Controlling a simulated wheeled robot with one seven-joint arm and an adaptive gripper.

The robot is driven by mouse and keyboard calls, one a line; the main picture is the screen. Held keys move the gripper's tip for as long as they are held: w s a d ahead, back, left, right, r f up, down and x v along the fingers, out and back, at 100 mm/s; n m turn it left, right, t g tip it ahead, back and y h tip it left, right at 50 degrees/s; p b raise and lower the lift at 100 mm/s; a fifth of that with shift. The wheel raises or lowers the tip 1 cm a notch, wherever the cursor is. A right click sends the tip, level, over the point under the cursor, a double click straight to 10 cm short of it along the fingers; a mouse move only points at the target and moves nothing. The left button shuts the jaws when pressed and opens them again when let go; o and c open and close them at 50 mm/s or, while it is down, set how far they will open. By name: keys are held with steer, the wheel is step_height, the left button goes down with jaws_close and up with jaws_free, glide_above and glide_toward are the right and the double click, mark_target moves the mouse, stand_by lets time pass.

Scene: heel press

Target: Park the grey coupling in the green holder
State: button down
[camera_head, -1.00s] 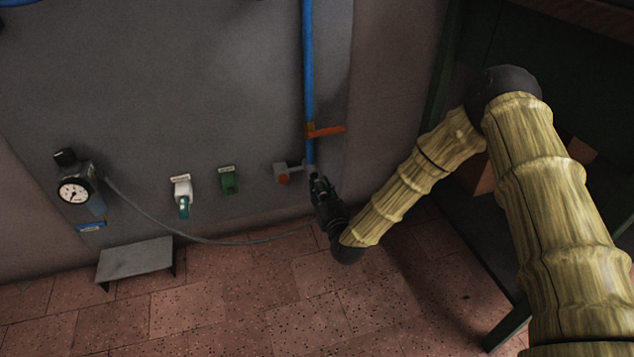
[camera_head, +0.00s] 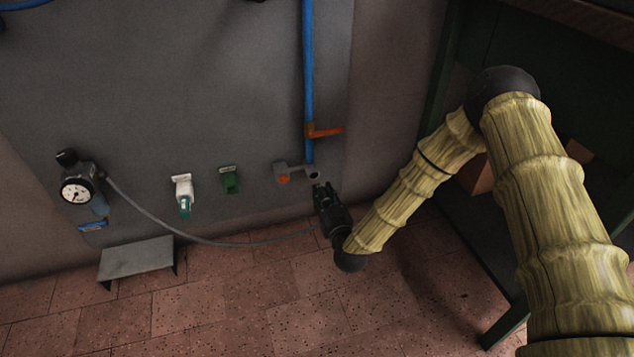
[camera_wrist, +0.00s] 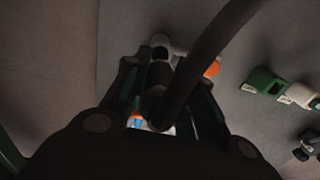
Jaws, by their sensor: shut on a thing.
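The green holder (camera_head: 229,180) is on the grey wall panel, left of the pipe outlet. It shows at right in the wrist view (camera_wrist: 265,82) and looks empty. My gripper (camera_head: 322,190) is just below the outlet, right of the holder. In the wrist view its fingers (camera_wrist: 160,72) are shut on the grey coupling (camera_wrist: 157,78), which is dark and mostly hidden between them. The grey hose (camera_head: 205,240) runs from the gauge unit to my gripper. In the wrist view the hose crosses over the right finger.
The pipe outlet (camera_head: 296,173) has an orange end, below a blue pipe (camera_head: 308,70) with an orange lever (camera_head: 326,131). A white holder with a teal piece (camera_head: 183,193) is left of the green one. The gauge unit (camera_head: 77,190) and a grey step (camera_head: 137,259) are farther left.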

steer(key=shift+s+p, duration=0.25)
steer(key=shift+p, duration=0.15)
steer(key=s+a+p, duration=0.2)
steer(key=s+a, duration=0.2)
steer(key=a, duration=0.8)
steer(key=s+a+p, duration=0.2)
steer(key=s+a, duration=0.2)
steer(key=a, duration=0.8)
steer(key=shift+a, duration=0.25)
stand_by(2.1)
steer(key=shift+x, duration=2.3)
steer(key=shift+w, duration=0.2)
steer(key=shift+a, duration=0.1)
